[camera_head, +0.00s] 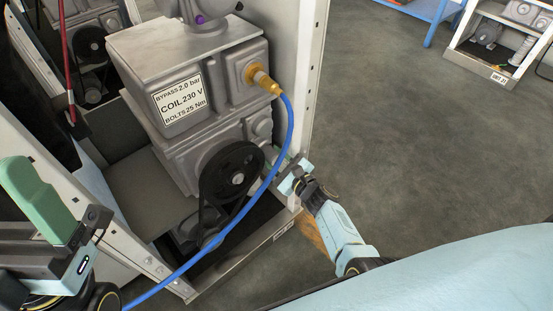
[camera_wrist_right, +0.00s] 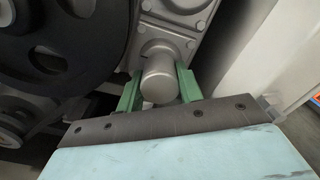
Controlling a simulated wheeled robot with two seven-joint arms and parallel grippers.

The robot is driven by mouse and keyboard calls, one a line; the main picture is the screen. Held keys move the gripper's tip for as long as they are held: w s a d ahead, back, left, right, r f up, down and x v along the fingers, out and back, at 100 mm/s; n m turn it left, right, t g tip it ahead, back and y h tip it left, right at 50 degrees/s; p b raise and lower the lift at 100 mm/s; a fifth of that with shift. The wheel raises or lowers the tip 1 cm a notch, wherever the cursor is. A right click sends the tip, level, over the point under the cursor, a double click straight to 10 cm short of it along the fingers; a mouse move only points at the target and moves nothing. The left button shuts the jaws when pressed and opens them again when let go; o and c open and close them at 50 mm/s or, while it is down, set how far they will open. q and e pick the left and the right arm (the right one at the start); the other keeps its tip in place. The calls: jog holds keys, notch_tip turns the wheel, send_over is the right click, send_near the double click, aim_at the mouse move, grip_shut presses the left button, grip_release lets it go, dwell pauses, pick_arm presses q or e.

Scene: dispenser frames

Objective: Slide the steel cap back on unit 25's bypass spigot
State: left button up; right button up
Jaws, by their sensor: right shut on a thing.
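My right gripper (camera_head: 284,164) reaches in from the lower right to the lower right side of the grey pump unit, beside the black pulley. In the right wrist view its green fingers (camera_wrist_right: 152,90) are shut on the round steel cap (camera_wrist_right: 159,82). The cap lies in front of a round grey port (camera_wrist_right: 161,48) on the housing, roughly in line with it. The cap hides most of the bypass spigot area, and I cannot tell whether it touches or sits over it. My left gripper (camera_head: 38,200) shows a green finger at the left edge; its opening is unclear.
A blue hose (camera_head: 284,135) runs from a brass fitting (camera_head: 262,79) down past the black pulley (camera_head: 232,180). A white frame post (camera_head: 300,80) stands close to the right gripper. A plate (camera_head: 179,100) reads bypass 2.0 bar.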

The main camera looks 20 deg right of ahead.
aim_at(277, 161)
jog(key=shift+p+v, duration=0.85)
jog(key=shift+v, duration=1.4)
jog(key=shift+b, duration=0.4)
dwell(0.7)
jog(key=shift+b+x, duration=0.4)
jog(key=shift+x, duration=0.75)
jog(key=shift+w, duration=0.2)
jog(key=shift+w+a, duration=0.15)
jog(key=shift+w, duration=0.1)
jog(key=shift+w+a, duration=0.3)
jog(key=shift+w, duration=0.4)
